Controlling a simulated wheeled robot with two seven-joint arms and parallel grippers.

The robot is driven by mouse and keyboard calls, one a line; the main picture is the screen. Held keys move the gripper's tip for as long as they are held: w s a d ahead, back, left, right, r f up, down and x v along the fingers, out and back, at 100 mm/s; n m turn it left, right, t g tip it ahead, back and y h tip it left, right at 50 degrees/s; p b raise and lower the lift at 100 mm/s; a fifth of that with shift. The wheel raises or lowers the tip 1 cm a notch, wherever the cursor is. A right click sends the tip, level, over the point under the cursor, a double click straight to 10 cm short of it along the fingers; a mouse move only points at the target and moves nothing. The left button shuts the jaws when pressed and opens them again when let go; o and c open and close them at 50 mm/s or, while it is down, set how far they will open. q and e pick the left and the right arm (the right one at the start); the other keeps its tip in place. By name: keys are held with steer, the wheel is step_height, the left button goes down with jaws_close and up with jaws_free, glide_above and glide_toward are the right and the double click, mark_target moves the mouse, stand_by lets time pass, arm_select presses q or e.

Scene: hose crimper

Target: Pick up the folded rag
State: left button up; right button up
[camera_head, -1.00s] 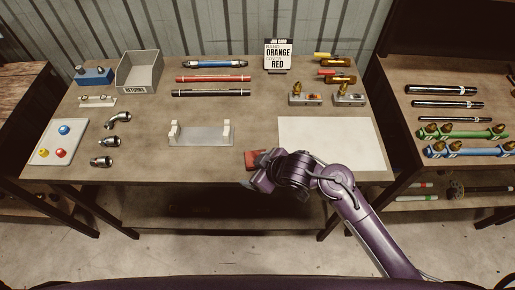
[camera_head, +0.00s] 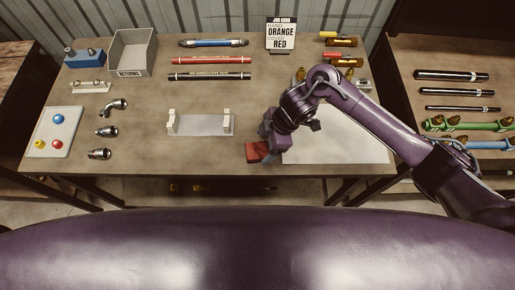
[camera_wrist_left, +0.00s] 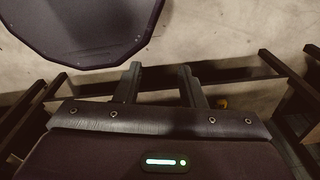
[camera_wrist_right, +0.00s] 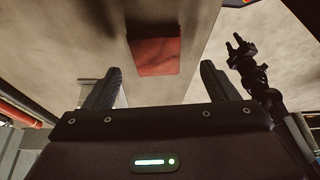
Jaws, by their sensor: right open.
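The folded rag (camera_head: 257,152) is a small flat red piece near the front edge of the workbench, left of the white sheet. It also shows in the right wrist view (camera_wrist_right: 155,57), lying in line with the gap between the fingers. My right gripper (camera_head: 269,138) is right beside the rag in the head view, hiding part of its right side. Its fingers are spread and hold nothing; whether they touch the rag I cannot tell. My left gripper (camera_wrist_left: 161,72) shows only in its own wrist view, fingers apart and empty, with floor below.
A white sheet (camera_head: 345,145) lies right of the rag, partly under my right arm. A clear holder (camera_head: 203,125) stands to the left.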

steer(key=x, duration=0.2)
steer(key=shift+w+a+f+p, duration=0.15)
steer(key=shift+a+f+p, duration=0.05)
steer(key=shift+f+p, duration=0.2)
steer(key=shift+a+f, duration=0.2)
steer(key=shift+f, duration=0.3)
arm_select(q)
steer(key=shift+w+d+r, duration=0.15)
steer(key=shift+w+r, duration=0.55)
steer(key=shift+w, duration=0.05)
arm_select(e)
steer(key=c, duration=1.1)
steer(key=shift+o, duration=0.2)
steer(key=shift+r, duration=0.1)
steer(key=shift+w+r, duration=0.1)
steer(key=shift+r, duration=0.45)
step_height(320, 180, up, 8)
arm_select(q)
steer(key=shift+w+r, duration=0.1)
arm_select(e)
step_height(320, 180, up, 11)
glide_above(258, 150)
steer(key=shift+d+f, duration=0.15)
steer(key=shift+d, duration=0.1)
